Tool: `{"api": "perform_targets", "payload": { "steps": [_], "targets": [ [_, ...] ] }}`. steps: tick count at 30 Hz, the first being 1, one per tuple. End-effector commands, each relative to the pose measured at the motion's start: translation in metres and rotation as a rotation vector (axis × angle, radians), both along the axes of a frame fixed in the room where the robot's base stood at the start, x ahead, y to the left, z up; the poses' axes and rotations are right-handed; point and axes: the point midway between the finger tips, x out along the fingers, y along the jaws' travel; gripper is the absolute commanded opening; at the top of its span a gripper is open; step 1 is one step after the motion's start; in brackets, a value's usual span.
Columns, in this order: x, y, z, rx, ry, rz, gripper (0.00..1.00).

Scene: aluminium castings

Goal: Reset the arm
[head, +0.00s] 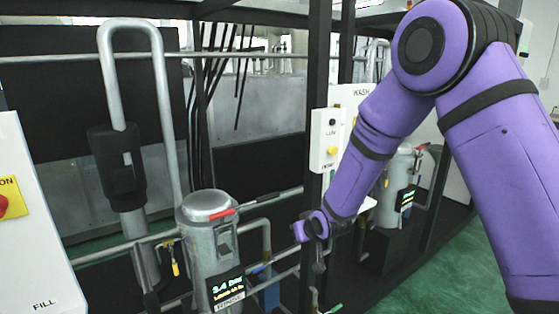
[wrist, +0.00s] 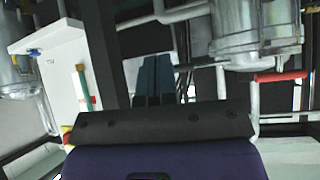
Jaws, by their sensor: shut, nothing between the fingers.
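My purple arm comes in from the upper right of the head view and bends down toward the middle. My gripper (head: 318,270) hangs at its lower end, small and partly lost against the dark frame. In the wrist view, my gripper's dark blue-grey fingers (wrist: 155,82) are together, with nothing visible between them. They stick out past a black bar and my purple wrist housing. The gripper is to the right of the metal filter canister (head: 210,245) in the head view and looks apart from it.
A black upright post (head: 318,120) stands close behind my wrist. A grey pipe (head: 130,250) runs along the left. A second canister (head: 400,165) is partly behind my arm. A white FILL panel (head: 25,230) stands at left. Green floor (head: 475,262) is open at lower right.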

Motion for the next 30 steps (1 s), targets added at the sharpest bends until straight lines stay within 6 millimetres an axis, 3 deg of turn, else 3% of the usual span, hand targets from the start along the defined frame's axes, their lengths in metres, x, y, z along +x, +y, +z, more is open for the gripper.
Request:
{"api": "perform_targets", "payload": {
  "steps": [1,3,14,21,30],
  "targets": [
    [-0.002,-0.011,0.021,-0.005,0.001,-0.016,0.0],
    [-0.008,-0.025,0.045,-0.017,0.014,-0.035,0.0],
    [-0.061,-0.099,0.152,-0.068,0.086,-0.139,0.0],
    [-0.117,-0.145,0.209,-0.089,0.139,-0.208,0.0],
    [-0.203,-0.192,0.258,-0.103,0.21,-0.289,0.0]
  ]
}}
